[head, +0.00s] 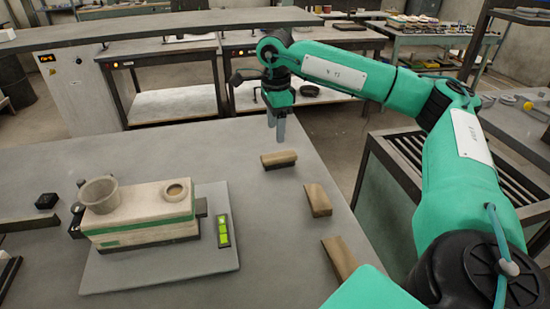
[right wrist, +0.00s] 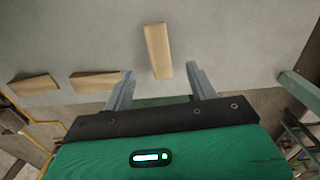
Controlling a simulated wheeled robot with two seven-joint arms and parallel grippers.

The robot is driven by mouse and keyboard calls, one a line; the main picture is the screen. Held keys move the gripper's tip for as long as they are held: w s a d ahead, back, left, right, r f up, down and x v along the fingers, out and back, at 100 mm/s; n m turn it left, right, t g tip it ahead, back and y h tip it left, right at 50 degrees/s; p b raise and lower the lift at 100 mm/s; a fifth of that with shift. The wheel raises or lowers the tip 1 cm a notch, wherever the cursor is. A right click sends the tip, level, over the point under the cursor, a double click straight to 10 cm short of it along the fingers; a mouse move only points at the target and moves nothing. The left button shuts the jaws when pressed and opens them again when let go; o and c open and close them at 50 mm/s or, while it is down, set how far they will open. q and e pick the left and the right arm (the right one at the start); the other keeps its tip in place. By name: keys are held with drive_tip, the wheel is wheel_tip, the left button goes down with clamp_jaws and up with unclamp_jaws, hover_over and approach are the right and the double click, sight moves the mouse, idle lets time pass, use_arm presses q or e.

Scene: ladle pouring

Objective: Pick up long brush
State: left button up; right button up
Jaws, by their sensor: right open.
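Three wooden-backed brushes lie in a row along the right edge of the grey table. The farthest brush (head: 279,160) has a dark underside. A middle brush (head: 317,200) and a near brush (head: 339,258) lie closer to me. Which is the long one is not certain; the farthest looks long. My right gripper (head: 277,130) is open and empty above the table, just beyond the farthest brush. Two more lie to the left. My left gripper is not in view.
A grey board (head: 160,272) on the table carries a cream box (head: 140,215) with a cup (head: 99,194) on it and a green-lit strip (head: 223,231). A small black block (head: 46,201) lies at the left. Clear table separates the board from the brushes.

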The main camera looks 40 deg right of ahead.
hover_over(279, 155)
drive_tip(key=f, duration=0.4)
drive_tip(key=shift+w+a+f, duration=0.3)
drive_tip(key=shift+f, duration=0.05)
drive_tip(key=shift+s+d+f, duration=0.15)
drive_tip(key=shift+d+f, duration=0.05)
drive_tip(key=shift+f, duration=1.1)
drive_tip(key=shift+s+d+f, duration=0.15)
drive_tip(key=shift+f, duration=1.15)
drive_tip(key=c, duration=1.1)
